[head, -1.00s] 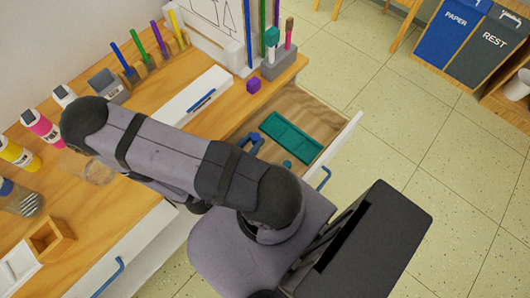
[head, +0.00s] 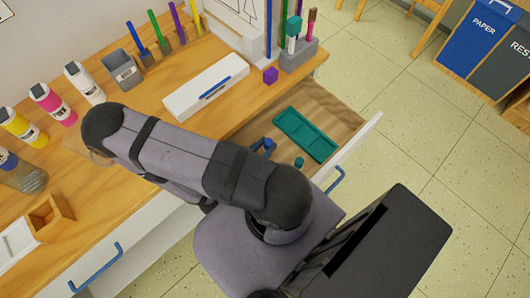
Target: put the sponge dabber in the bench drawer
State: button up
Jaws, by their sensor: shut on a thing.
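The bench drawer (head: 349,113) is pulled open and its wooden inside shows. My gripper (head: 263,147) is mostly hidden behind my arm; only a blue part shows, over the left of the open drawer. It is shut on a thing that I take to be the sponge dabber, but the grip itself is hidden. A small teal round piece (head: 299,162) shows beside my arm near the drawer front; I cannot tell whether it belongs to the held thing or lies in the drawer.
A teal tray (head: 290,117) lies in the drawer. A white box (head: 190,101), a purple cube (head: 270,76) and a grey holder (head: 297,58) with upright tools stand on the bench (head: 230,124). Paint bottles line the left. A closed drawer handle (head: 95,268) shows lower left.

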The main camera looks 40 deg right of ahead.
jog(key=shift+f, duration=0.2)
jog(key=shift+f, duration=1.95)
jog(key=o, duration=1)
jog(key=shift+f, duration=0.1)
